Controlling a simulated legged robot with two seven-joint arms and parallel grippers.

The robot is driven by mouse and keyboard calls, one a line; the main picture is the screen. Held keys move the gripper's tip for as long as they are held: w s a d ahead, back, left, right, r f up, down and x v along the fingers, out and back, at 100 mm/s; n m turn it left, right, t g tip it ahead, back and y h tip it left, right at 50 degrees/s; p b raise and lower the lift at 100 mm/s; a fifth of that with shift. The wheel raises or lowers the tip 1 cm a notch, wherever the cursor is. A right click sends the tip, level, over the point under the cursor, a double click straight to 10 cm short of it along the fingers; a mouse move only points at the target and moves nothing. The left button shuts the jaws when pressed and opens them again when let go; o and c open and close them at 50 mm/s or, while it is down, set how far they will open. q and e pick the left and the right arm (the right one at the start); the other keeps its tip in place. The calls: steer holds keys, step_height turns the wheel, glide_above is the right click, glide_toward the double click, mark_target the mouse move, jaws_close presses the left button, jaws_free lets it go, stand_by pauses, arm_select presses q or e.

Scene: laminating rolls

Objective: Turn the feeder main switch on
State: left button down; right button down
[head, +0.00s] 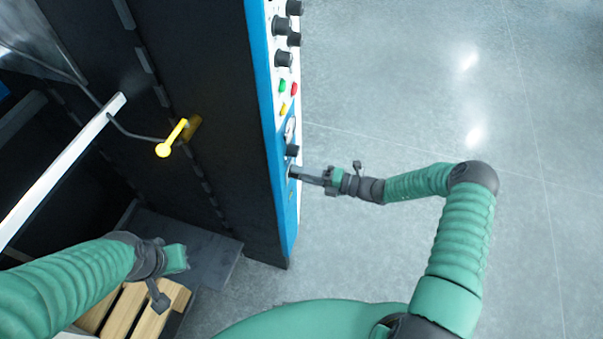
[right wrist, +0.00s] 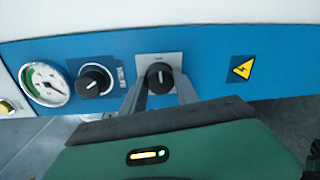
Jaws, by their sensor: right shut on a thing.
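The main switch (right wrist: 159,77) is a black rotary knob on a light square plate, set in the blue lower part of the feeder's control panel. In the right wrist view my right gripper (right wrist: 160,92) has its two fingers on either side of this knob and is shut on it. In the head view the right gripper (head: 298,174) reaches the panel's lower edge from the right, and the knob is hidden there. My left gripper (head: 176,258) is at the lower left, away from the panel; its fingers cannot be made out.
A second black knob (right wrist: 95,80) and a gauge (right wrist: 44,84) sit left of the switch. A yellow warning label (right wrist: 243,68) is to its right. A yellow lever (head: 172,138) sticks out of the dark cabinet (head: 215,110). Wooden slats (head: 150,308) lie low left. The right floor is clear.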

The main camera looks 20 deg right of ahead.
steer(key=shift+w+d, duration=0.15)
steer(key=shift+d, duration=0.05)
stand_by(0.4)
steer(key=c, duration=1.2)
jaws_free()
steer(key=shift+o, duration=1.4)
steer(key=shift+w+f, duration=0.1)
steer(key=shift+f, duration=0.05)
steer(key=f+b+v, duration=0.1)
steer(key=b+v, duration=0.1)
steer(key=v, duration=1.4)
steer(key=shift+s+d+r, duration=0.25)
steer(key=shift+d+r, duration=0.1)
steer(key=shift+d, duration=0.05)
